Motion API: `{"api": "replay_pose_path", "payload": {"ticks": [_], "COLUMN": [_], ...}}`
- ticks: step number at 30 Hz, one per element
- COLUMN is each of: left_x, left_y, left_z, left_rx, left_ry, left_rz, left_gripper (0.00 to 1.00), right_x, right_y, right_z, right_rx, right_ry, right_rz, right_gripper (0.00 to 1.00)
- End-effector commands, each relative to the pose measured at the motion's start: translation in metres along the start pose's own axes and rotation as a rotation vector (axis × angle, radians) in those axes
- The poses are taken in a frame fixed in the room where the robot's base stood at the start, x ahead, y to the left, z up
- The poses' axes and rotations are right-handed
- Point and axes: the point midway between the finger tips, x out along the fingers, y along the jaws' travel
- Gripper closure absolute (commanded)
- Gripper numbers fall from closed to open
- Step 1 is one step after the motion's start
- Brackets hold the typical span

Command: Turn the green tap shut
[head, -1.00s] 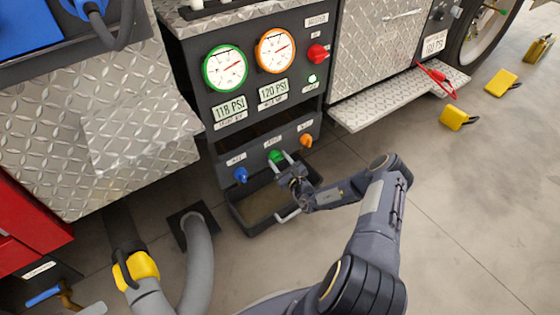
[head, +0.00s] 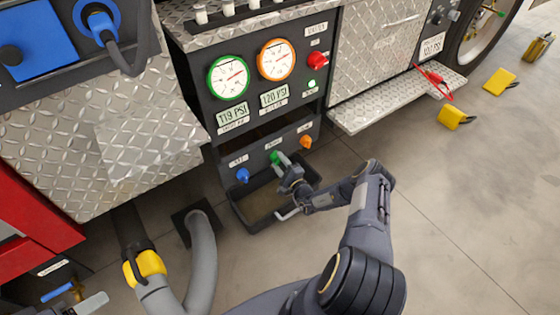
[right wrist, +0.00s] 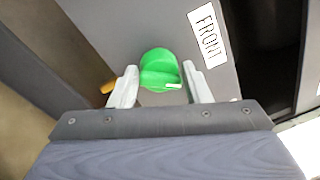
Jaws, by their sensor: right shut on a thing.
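The green tap (head: 274,158) sits in the middle of the dark lower panel, between a blue tap and an orange tap. In the right wrist view the green tap (right wrist: 160,68) is a rounded knob with a pale mark near its lower edge, beside a "FRONT" label. My right gripper (head: 279,159) reaches it from the front right. In the right wrist view the two pale fingers of the right gripper (right wrist: 161,76) lie on either side of the knob, shut on it. In the head view the fingers partly cover the tap. My left gripper is not in view.
The blue tap (head: 242,175) and orange tap (head: 305,141) flank the green one closely. A dark tray (head: 246,224) lies below. Green-rimmed (head: 229,78) and orange-rimmed (head: 277,60) gauges sit above. A grey hose (head: 203,258) stands at left.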

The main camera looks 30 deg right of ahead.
Motion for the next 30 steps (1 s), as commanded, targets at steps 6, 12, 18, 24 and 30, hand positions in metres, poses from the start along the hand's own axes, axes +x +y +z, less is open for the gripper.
{"api": "replay_pose_path", "payload": {"ticks": [6,12,18,24,30], "left_x": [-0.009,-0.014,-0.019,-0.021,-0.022], "left_y": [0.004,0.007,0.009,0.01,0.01], "left_z": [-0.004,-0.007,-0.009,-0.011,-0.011], "left_rx": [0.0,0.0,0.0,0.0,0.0], "left_ry": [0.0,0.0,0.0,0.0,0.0], "left_rz": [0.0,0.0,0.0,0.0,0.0], "left_gripper": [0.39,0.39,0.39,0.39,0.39], "right_x": [-0.002,-0.002,-0.002,-0.002,-0.002], "right_y": [0.004,0.005,0.006,0.007,0.007], "right_z": [0.001,0.001,0.0,-0.001,-0.002], "right_rx": [-0.203,-0.377,-0.517,-0.612,-0.659], "right_ry": [-0.014,-0.026,-0.035,-0.042,-0.044], "right_rz": [0.005,0.003,0.001,0.0,-0.001], "right_gripper": [0.79,0.79,0.79,0.79,0.79]}}
